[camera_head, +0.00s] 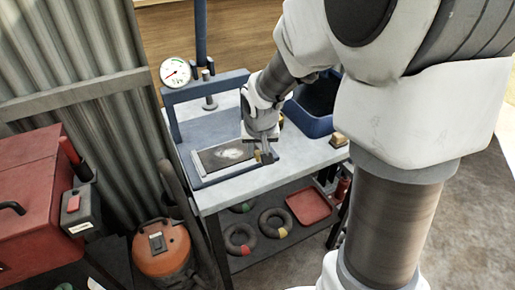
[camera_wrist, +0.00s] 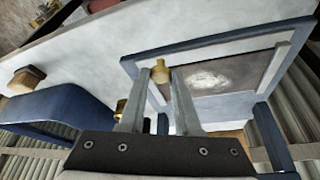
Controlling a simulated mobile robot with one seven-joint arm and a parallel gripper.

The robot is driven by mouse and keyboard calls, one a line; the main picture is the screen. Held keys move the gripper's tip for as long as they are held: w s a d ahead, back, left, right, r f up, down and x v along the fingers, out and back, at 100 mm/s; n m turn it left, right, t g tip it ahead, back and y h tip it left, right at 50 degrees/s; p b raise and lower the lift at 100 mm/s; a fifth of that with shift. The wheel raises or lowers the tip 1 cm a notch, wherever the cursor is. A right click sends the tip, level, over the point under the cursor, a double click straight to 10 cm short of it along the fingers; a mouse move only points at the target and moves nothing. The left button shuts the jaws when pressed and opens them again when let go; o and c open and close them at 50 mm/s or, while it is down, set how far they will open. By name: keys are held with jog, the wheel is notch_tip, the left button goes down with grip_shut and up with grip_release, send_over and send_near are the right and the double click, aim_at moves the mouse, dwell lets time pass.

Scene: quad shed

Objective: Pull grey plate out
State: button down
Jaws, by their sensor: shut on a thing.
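The grey plate (camera_head: 222,156) is dark with a pale round patch and lies flat between light rails in the blue press (camera_head: 172,122). In the wrist view the plate (camera_wrist: 225,76) extends to the right, beyond the fingers. A small brass knob (camera_wrist: 160,70) stands at the plate's near edge. My gripper (camera_head: 266,154) is low over the right end of the plate. In the wrist view my gripper (camera_wrist: 162,78) has its two fingers on either side of the knob, shut on it. The fingers and wrist hide part of that end of the plate.
A blue bin (camera_head: 318,108) stands right of the press on the pale bench top (camera_head: 235,188). A small brass-coloured block (camera_head: 338,140) sits near the bench's right edge. A round gauge (camera_head: 175,72) is behind the press. A red toolbox (camera_head: 35,205) stands at left.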

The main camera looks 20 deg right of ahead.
jog(key=shift+w, duration=0.1)
jog(key=c, duration=0.6)
grip_release()
jog(key=p+v, duration=0.4)
jog(key=v, duration=1.3)
jog(key=shift+r, duration=0.2)
jog(key=s+r+n+p, duration=0.1)
jog(key=s+r+p, duration=0.2)
jog(key=s, duration=0.4)
jog(key=s+r+n+t+p, duration=0.1)
jog(key=s+r+p, duration=0.3)
jog(key=s, duration=0.4)
jog(key=shift+r+y, duration=0.4)
jog(key=shift+r, duration=0.45)
